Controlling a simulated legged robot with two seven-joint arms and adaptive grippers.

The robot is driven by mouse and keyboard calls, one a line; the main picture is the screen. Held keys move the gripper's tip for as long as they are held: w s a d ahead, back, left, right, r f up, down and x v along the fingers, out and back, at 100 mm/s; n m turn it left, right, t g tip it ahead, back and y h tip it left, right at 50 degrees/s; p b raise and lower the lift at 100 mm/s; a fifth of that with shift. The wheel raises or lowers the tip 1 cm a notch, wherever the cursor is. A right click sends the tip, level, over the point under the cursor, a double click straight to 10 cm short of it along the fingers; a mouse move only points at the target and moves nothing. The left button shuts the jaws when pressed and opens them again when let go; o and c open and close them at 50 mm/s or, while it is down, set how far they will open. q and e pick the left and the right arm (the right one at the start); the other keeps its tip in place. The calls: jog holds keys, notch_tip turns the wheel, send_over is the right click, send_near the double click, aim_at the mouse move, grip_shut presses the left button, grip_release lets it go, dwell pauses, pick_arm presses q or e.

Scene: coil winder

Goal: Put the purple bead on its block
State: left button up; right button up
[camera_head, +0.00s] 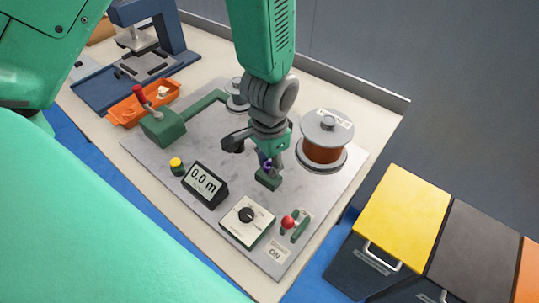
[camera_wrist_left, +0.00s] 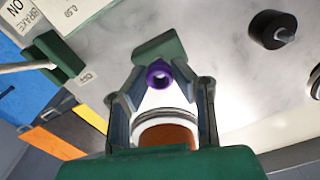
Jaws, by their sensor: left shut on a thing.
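My left gripper (camera_head: 267,160) is shut on the small purple bead (camera_head: 266,166). In the left wrist view the bead (camera_wrist_left: 157,69) shows as a purple ring with its hole, between the fingertips (camera_wrist_left: 160,84). The small green block (camera_head: 268,180) stands on the grey plate directly below the fingertips. In the left wrist view the green block (camera_wrist_left: 160,46) appears just beyond the bead. The bead is at or very near the block; I cannot tell whether they touch. My right gripper is not in view.
A copper wire spool (camera_head: 323,150) stands close right of the gripper. A length display (camera_head: 205,183), a dial box (camera_head: 246,220) and a red-knobbed brake lever (camera_head: 290,222) are in front. An orange tray (camera_head: 128,112) and a blue press (camera_head: 150,40) are at back left.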

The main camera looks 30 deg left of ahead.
pick_arm(q)
jog(key=shift+f, duration=0.15)
jog(key=shift+f+b, duration=0.5)
jog(key=shift+f, duration=0.4)
jog(key=o, duration=0.9)
jog(key=shift+r, duration=0.25)
notch_tip(320, 180, up, 12)
jog(key=shift+d+f, duration=0.1)
jog(key=shift+f, duration=0.15)
